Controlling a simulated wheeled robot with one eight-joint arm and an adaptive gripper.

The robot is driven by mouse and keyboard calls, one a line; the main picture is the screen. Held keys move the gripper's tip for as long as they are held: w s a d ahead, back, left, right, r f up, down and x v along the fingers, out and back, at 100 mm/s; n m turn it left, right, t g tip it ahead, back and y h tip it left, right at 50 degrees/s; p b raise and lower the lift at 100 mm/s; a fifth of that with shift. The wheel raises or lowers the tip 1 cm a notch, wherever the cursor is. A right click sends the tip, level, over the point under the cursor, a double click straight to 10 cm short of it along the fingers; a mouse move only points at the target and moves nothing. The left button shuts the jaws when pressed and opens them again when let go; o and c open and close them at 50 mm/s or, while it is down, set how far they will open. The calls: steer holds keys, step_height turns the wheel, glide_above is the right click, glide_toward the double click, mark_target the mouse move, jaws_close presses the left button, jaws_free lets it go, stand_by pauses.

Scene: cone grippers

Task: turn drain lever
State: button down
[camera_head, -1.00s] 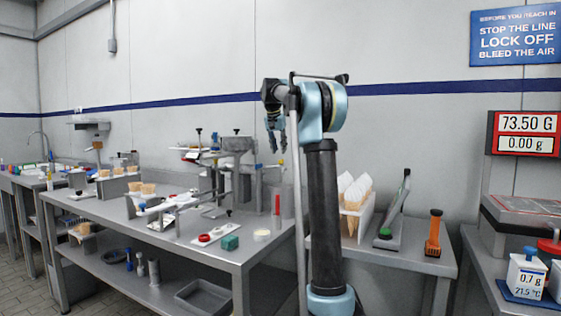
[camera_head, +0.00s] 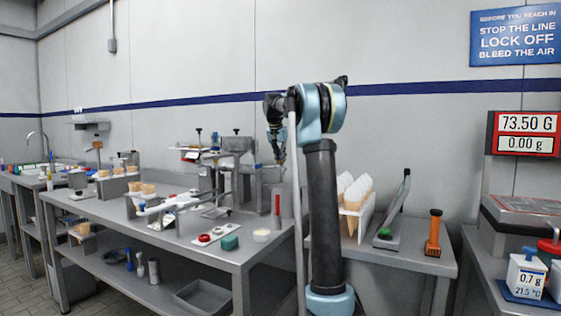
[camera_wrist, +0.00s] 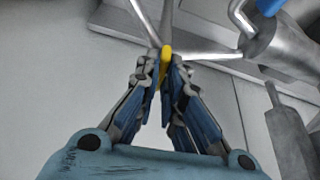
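In the wrist view a small yellow handle (camera_wrist: 166,53) sits between my fingertips, where thin metal rods meet. It looks like the drain lever's grip, but its label cannot be read. My gripper (camera_wrist: 165,70) has both fingers closed in against its sides, with little or no gap. In the head view my gripper (camera_head: 279,158) points down over the right end of the long steel bench (camera_head: 190,236). There the handle is mostly hidden by the fingers.
A metal fitting (camera_wrist: 268,42) with a blue end is close on the right in the wrist view. A grey upright press (camera_head: 236,160) stands left of my gripper.

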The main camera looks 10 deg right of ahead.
steer(key=shift+n, duration=0.3)
steer(key=n, duration=0.1)
steer(key=n+y, duration=0.1)
steer(key=n, duration=0.1)
steer(key=shift+d+n+t+y, duration=0.15)
steer(key=shift+n+t+y, duration=0.15)
steer(key=n+y, duration=0.1)
steer(key=n, duration=0.3)
steer(key=shift+d+n+y, duration=0.15)
steer(key=shift+n+y, duration=0.15)
steer(key=shift+y, duration=0.1)
steer(key=n, duration=0.2)
steer(key=n+y, duration=0.1)
steer(key=n, duration=0.1)
steer(key=shift+w+y, duration=0.1)
steer(key=shift+y, duration=0.2)
steer(key=shift+d+n+g+y, duration=0.1)
steer(key=shift+n+g+y, duration=0.5)
steer(key=shift+n, duration=1.5)
steer(key=shift+g, duration=0.3)
steer(key=c, duration=1.7)
jaws_free()
